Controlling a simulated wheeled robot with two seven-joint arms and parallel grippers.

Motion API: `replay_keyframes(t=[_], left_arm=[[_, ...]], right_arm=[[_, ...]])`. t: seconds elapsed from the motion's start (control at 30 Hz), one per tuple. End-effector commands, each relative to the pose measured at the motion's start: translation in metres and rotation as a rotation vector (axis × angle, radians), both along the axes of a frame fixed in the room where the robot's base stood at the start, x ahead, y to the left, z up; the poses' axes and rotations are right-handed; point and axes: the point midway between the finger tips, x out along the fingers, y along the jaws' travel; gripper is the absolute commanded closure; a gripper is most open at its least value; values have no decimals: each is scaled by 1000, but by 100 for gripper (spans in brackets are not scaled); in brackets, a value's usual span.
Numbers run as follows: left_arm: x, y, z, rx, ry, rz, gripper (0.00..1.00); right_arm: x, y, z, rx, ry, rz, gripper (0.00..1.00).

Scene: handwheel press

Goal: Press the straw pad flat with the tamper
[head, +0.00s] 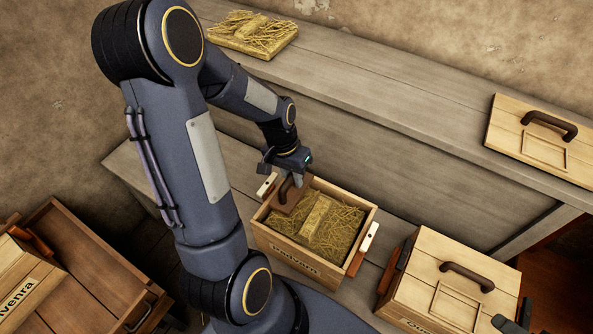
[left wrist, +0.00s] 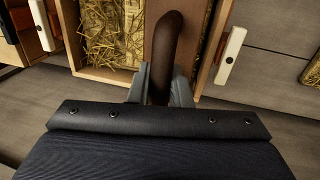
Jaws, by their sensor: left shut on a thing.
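An open wooden crate (head: 283,250) with lettering on its front stands on the bench. Loose straw and a raised straw pad (head: 318,222) fill it; straw also shows in the left wrist view (left wrist: 108,35). My left gripper (head: 290,178) is shut on the dark brown handle of the tamper (head: 285,201), with a finger on each side of the handle (left wrist: 164,45). The tamper's brown plate is at the crate's back left corner, over the straw's edge; I cannot tell whether it touches. A dark grey part at the lower right edge may be my right gripper (head: 511,318); its jaws are unclear.
A lidded crate (head: 450,280) stands to the right. A spare lid (head: 540,138) and another straw pad (head: 252,35) lie on the back ledge. A brown wooden box (head: 85,255) is at lower left. Pale latches (head: 370,237) stick out at the open crate's sides.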

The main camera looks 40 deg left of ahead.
Motion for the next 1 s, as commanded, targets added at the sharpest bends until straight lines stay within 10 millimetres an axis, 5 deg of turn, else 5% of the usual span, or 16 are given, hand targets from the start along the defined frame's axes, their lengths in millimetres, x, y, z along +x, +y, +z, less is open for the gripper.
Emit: replay_keyframes(t=[0.63, 1.0], left_arm=[[0, 0, -75, 0, 0, -1, 100], [0, 0, -85, 0, 0, 0, 100]], right_arm=[[0, 0, -62, 0, 0, 0, 34], [0, 0, -71, 0, 0, 0, 34]])
